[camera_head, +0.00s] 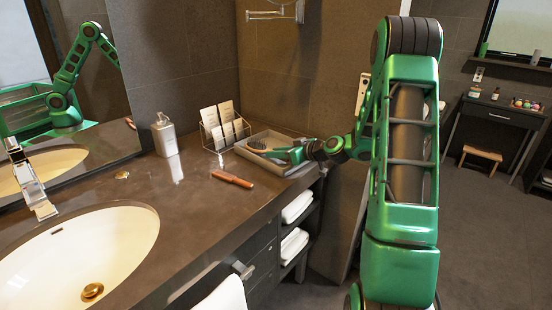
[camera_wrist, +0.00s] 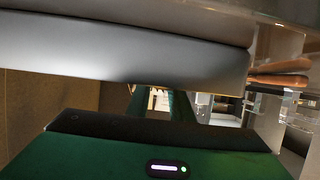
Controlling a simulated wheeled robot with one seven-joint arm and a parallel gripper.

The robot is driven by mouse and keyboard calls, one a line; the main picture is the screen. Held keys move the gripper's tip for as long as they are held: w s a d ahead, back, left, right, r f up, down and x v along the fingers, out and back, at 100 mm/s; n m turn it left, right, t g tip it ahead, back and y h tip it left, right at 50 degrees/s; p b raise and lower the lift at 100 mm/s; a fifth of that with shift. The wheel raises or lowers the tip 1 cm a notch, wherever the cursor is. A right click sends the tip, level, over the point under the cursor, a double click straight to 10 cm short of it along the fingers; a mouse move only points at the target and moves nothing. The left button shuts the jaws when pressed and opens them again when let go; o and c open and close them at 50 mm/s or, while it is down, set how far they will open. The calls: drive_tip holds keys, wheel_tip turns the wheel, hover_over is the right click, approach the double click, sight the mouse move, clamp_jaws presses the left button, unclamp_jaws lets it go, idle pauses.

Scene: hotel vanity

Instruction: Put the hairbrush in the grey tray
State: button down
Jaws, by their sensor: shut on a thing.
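The grey tray (camera_head: 258,162) lies on the counter near its right end, in front of the card rack. My gripper (camera_head: 288,154) is low at the tray's right side, with the arm reaching in from the right. The wrist view shows a large grey surface (camera_wrist: 120,48) close to the camera, probably part of the tray, and my green gripper body.
A reddish-brown elongated object (camera_head: 232,179) lies on the counter left of the tray. A wire rack with white cards (camera_head: 222,128) and a soap dispenser (camera_head: 164,135) stand behind. The sink (camera_head: 85,255) is at left. Folded towels (camera_head: 297,206) sit on shelves below the counter.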

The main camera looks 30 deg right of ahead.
drive_tip(key=shift+f, duration=0.75)
drive_tip(key=c, duration=1.6)
unclamp_jaws()
drive_tip(key=shift+f, duration=0.1)
drive_tip(key=shift+o, duration=0.2)
drive_tip(key=v, duration=1.2)
drive_tip(key=shift+s, duration=0.1)
